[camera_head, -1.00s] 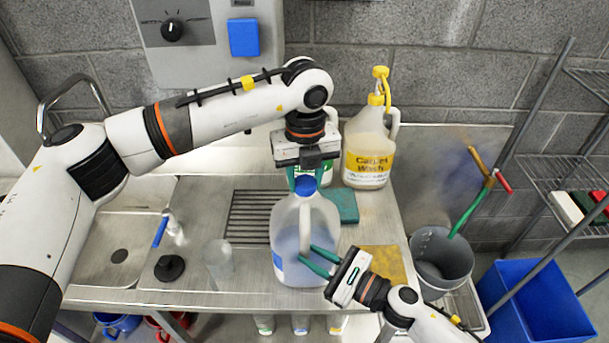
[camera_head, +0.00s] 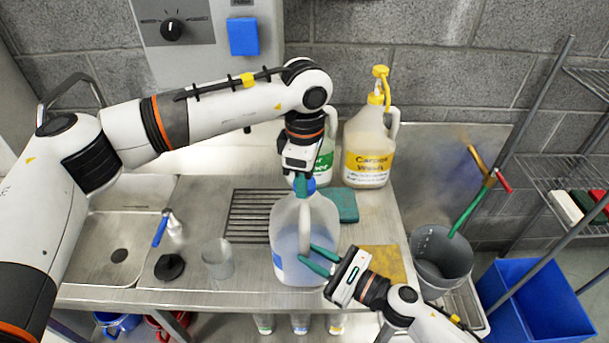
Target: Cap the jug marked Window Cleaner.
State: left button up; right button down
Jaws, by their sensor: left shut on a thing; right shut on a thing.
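A translucent jug (camera_head: 288,240) with a blue label edge stands upright on the steel counter. Its label text is turned out of view, so I cannot read it. A blue cap (camera_head: 308,188) sits at the jug's mouth. My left gripper (camera_head: 303,184) comes down from above and is shut on the blue cap; whether the cap is seated I cannot tell. My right gripper (camera_head: 321,260) is shut on the jug's handle (camera_head: 304,232) from the lower right.
A Carpet Wash jug (camera_head: 367,150) with a yellow pump and a green-labelled jug (camera_head: 326,155) stand behind. A green sponge (camera_head: 344,204), yellow cloth (camera_head: 384,262), clear cup (camera_head: 217,258), black disc (camera_head: 169,267) and blue-handled sprayer (camera_head: 161,230) lie around. A drain grate (camera_head: 249,215) is left of the jug.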

pick_arm(q)
jog(key=m, duration=0.6)
jog(key=shift+a, duration=0.1)
pick_arm(e)
jog(key=shift+w+d+f, duration=0.15)
jog(key=shift+d, duration=0.05)
pick_arm(q)
jog(key=m, duration=0.4)
jog(key=shift+f+m, duration=0.1)
jog(key=shift+m, duration=0.3)
jog(key=o, duration=1.2)
jog(key=shift+c, duration=0.2)
pick_arm(e)
jog(key=shift+a, duration=0.1)
pick_arm(q)
notch_tip(320, 180, up, 12)
jog(key=shift+s, duration=0.15)
pick_arm(e)
jog(key=c, duration=1.1)
grip_release()
jog(key=shift+s, duration=0.2)
jog(key=shift+c, duration=0.2)
